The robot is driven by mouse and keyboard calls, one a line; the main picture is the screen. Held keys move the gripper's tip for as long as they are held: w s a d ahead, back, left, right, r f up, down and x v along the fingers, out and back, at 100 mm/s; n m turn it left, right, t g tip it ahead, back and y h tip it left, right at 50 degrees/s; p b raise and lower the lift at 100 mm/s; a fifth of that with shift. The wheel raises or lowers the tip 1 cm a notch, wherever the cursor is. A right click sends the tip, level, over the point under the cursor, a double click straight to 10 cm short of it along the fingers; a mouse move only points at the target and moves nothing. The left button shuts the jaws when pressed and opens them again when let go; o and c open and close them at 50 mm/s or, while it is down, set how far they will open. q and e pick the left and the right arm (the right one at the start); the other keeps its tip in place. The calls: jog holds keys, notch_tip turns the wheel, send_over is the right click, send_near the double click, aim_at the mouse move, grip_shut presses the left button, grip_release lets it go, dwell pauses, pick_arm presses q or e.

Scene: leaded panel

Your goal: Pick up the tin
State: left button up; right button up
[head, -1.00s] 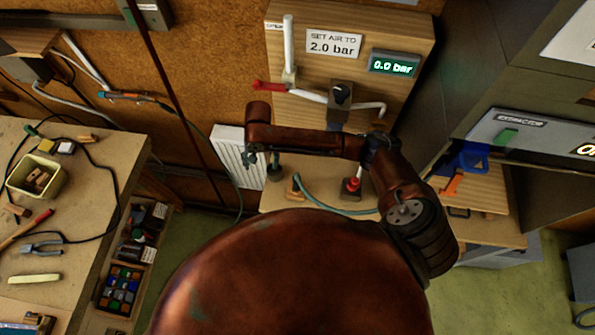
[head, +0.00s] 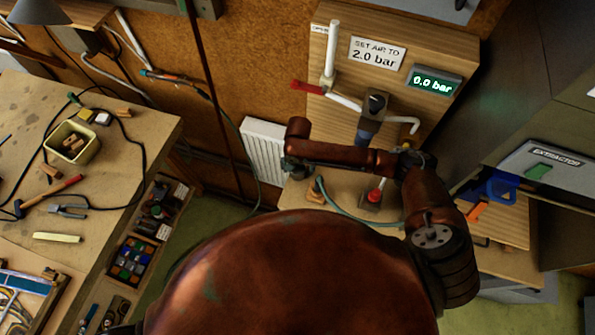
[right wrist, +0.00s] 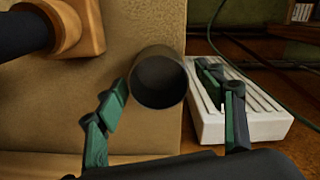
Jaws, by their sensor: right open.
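A dark grey, round, open-topped tin (right wrist: 158,78) shows in the right wrist view, seen from above into its mouth. It stands near the edge of a tan bench top. My right gripper (right wrist: 164,84) is open, with one green-padded finger to the left of the tin and the other to the right. The fingers look apart from the tin, and the right finger overlaps the white radiator behind. In the head view my right gripper (head: 292,167) is small and partly hidden at the end of my rust-brown arm. I cannot make out the tin there. My left gripper is not in view.
A wooden block with a dark cylinder (right wrist: 75,25) stands left of the tin. A white ribbed radiator (head: 264,150) is beside the bench. A red-topped fitting (head: 374,197) and a hose (head: 345,216) lie close to my arm. A cluttered workbench (head: 150,128) stands at left.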

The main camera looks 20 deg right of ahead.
jog(key=c, duration=1.2)
jog(key=shift+c, duration=0.2)
jog(key=shift+r, duration=0.1)
